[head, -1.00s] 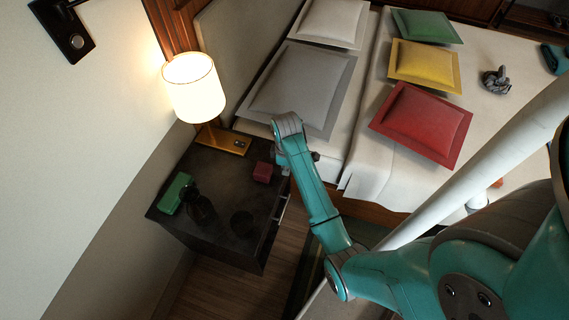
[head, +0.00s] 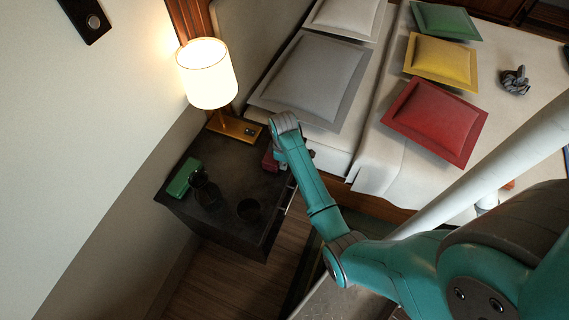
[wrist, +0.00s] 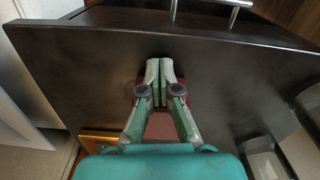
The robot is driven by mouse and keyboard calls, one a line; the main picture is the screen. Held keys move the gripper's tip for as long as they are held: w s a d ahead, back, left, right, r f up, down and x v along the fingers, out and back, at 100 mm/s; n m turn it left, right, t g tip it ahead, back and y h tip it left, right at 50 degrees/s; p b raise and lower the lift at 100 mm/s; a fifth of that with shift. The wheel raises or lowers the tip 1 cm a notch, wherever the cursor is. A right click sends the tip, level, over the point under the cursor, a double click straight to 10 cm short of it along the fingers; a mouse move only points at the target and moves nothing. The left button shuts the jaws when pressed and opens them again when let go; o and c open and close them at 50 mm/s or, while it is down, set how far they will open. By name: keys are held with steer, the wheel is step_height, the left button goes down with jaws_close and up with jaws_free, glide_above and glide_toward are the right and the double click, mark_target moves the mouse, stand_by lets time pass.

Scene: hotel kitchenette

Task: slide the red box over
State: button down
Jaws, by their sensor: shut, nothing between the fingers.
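The red box (head: 268,160) lies on the dark nightstand (head: 235,178), near its edge on the bed side. My arm hides part of it in the head view. In the wrist view the red box (wrist: 160,126) shows between and beside the fingers of my gripper (wrist: 159,82). The gripper is shut, with its fingertips together and nothing between them. It is over the box in that view; I cannot tell whether it touches it. In the head view the fingers are mostly hidden behind my arm.
A lit lamp (head: 207,75) stands at the back. The bed (head: 372,165) adjoins on the right. The nightstand's middle is clear.

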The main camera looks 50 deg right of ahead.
mark_target(239, 158)
steer(key=w+a, duration=0.2)
steer(key=w, duration=0.3)
steer(key=w+a, duration=0.3)
steer(key=w, duration=0.2)
steer(key=w+a, duration=0.3)
steer(key=w, duration=0.2)
steer(key=shift+w+a, duration=0.1)
steer(key=shift+w, duration=0.2)
